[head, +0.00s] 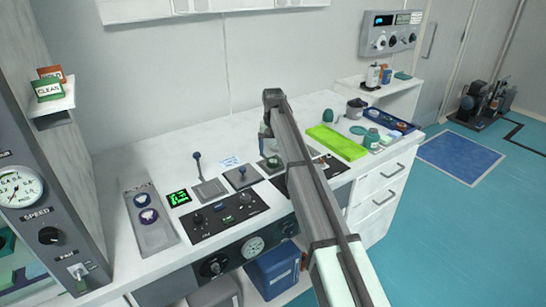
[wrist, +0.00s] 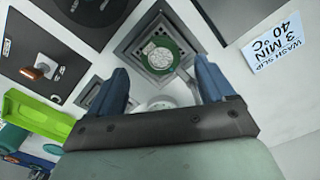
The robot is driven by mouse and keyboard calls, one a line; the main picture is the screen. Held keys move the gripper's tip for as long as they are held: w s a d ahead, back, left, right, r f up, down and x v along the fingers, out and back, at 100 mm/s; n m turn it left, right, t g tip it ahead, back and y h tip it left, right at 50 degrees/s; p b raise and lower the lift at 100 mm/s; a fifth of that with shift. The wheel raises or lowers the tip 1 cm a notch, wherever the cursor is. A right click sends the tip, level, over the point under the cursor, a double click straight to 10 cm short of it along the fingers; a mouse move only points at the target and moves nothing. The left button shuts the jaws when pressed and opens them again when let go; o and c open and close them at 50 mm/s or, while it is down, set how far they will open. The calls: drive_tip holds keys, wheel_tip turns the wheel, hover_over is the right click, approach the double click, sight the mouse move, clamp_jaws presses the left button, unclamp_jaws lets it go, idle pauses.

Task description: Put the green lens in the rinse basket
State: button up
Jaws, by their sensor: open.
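A green ring with a pale, speckled round centre, which looks like the green lens (wrist: 162,56), sits in a square grey fixture (wrist: 128,48) in the wrist view. In the head view a bit of green shows low beside my gripper (head: 268,148), mostly hidden by my arm. In the wrist view my gripper (wrist: 170,88) is open, its two blue fingers apart with nothing held between them. The green ring is beyond the fingertips. A pale round part shows between the fingers, partly hidden by the gripper. I cannot tell which thing is the rinse basket.
A bright green tray (head: 337,142) lies right of my arm, with a blue tray (head: 390,121) of small items beyond. Control panels with levers line the front; the counter's back is mostly clear.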

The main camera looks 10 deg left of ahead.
sight(273, 161)
wheel_tip(273, 161, up, 8)
drive_tip(key=shift+f, duration=0.25)
